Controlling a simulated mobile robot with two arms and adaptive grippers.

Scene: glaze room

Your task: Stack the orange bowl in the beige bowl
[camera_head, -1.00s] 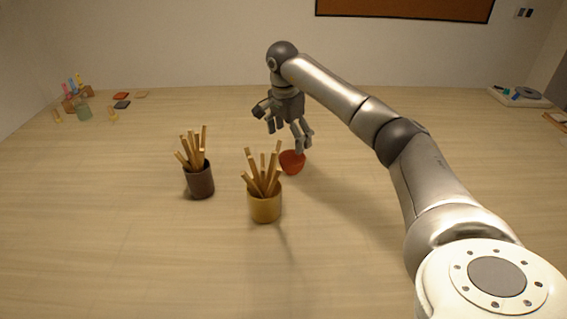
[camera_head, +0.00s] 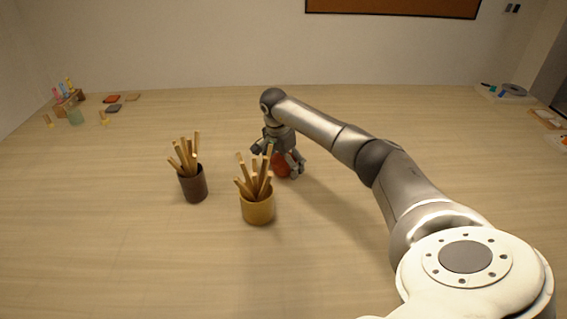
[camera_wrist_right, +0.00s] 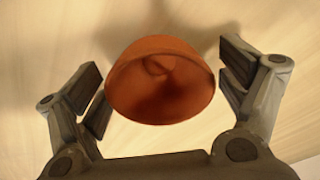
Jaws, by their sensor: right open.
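The orange bowl (camera_head: 281,168) stands on the table behind the yellow holder, partly hidden by my right gripper. In the right wrist view the orange bowl (camera_wrist_right: 160,85) shows its rim and inside. My right gripper (camera_head: 284,161) is down at the bowl. In the right wrist view its open fingers (camera_wrist_right: 161,78) are on either side of the bowl, with visible gaps, so it is not gripped. I cannot make out a beige bowl in these frames. My left gripper is not in view.
A yellow holder (camera_head: 258,209) and a dark holder (camera_head: 194,187), both with wooden sticks, stand in front and to the left. Small coloured items (camera_head: 66,98) lie far left. A tray (camera_head: 507,95) lies far right. The table's front left is clear.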

